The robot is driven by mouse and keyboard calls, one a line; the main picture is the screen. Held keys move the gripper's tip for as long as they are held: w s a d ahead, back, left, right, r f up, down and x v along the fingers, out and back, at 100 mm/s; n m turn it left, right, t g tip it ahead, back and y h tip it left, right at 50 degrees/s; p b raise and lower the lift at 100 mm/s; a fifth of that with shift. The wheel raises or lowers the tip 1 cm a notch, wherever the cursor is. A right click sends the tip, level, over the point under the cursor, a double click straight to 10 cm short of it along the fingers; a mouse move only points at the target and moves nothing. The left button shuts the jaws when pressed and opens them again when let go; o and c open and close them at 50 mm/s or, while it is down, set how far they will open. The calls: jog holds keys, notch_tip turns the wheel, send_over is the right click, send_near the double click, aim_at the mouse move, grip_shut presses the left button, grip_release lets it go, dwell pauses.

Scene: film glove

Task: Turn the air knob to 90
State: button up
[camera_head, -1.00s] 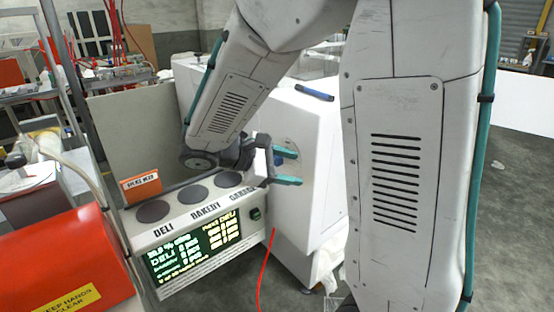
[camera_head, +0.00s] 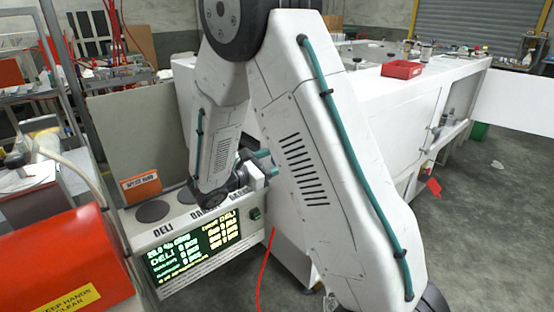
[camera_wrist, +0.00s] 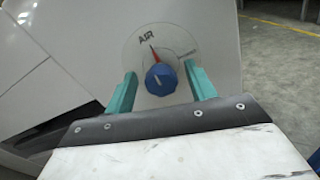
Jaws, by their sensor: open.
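The air knob (camera_wrist: 161,79) is blue and round, on a white dial plate marked AIR (camera_wrist: 146,37) in the wrist view. A red pointer above the knob tilts slightly left, toward the AIR lettering. My gripper (camera_wrist: 162,85) is open, with one teal finger to the left of the knob and one to the right. Whether the fingers touch the knob I cannot tell; gaps show on both sides. In the head view my gripper (camera_head: 266,164) is beside the white machine, and my own arm hides the knob.
A panel with round pads and a lit display (camera_head: 195,245) stands below my gripper. An orange-red machine (camera_head: 65,265) is at the left. A red cable (camera_head: 265,270) hangs in front. A long white bench with a red tray (camera_head: 402,69) is behind my arm; open floor lies at the right.

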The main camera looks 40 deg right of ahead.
jog(key=shift+d, duration=0.6)
jog(key=shift+c, duration=0.2)
jog(key=c, duration=0.9)
